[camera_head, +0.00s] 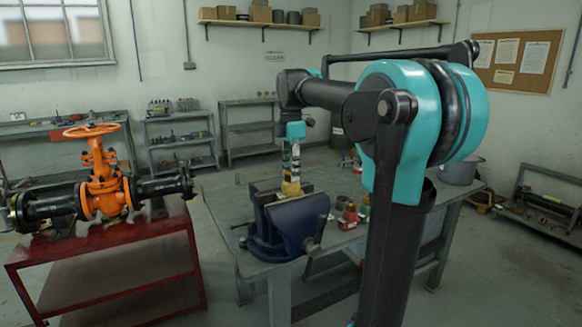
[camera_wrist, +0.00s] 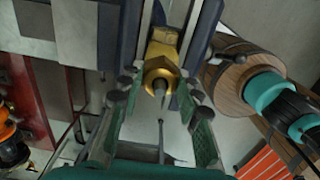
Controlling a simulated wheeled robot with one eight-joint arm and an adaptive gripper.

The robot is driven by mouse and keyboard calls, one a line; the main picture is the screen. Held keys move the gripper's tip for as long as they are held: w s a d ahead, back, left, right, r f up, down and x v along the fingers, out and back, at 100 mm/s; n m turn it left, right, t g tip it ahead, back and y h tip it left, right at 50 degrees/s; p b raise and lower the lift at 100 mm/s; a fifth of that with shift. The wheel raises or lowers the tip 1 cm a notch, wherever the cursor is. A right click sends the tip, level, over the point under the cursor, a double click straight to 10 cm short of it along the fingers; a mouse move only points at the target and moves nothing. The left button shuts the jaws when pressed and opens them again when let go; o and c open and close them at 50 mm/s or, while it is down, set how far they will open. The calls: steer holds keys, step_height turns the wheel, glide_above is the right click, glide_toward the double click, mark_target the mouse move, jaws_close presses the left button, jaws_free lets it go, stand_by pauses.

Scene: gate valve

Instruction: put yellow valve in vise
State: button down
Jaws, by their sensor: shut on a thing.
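The yellow valve (camera_head: 291,189) is at the jaws of the blue vise (camera_head: 285,228) on the workbench. In the wrist view the yellow valve (camera_wrist: 160,72) shows its hexagonal end and a thin stem, and sits between the two vise jaws (camera_wrist: 207,30). My gripper (camera_head: 291,176) points down over the vise from above. In the wrist view my gripper (camera_wrist: 160,92) has a finger on each side of the valve and is shut on it. Whether the vise jaws touch the valve cannot be told.
Small red and green items (camera_head: 349,214) stand on the workbench (camera_head: 225,200) right of the vise. A large orange gate valve (camera_head: 102,180) on black pipe stands on a red table (camera_head: 150,235) at the left. Shelves line the back wall. Open floor lies between the tables.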

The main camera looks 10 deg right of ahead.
steer(key=shift+f, duration=1.4)
steer(key=c, duration=1)
jaws_free()
steer(key=shift+r, duration=3.5)
steer(key=shift+s, duration=0.15)
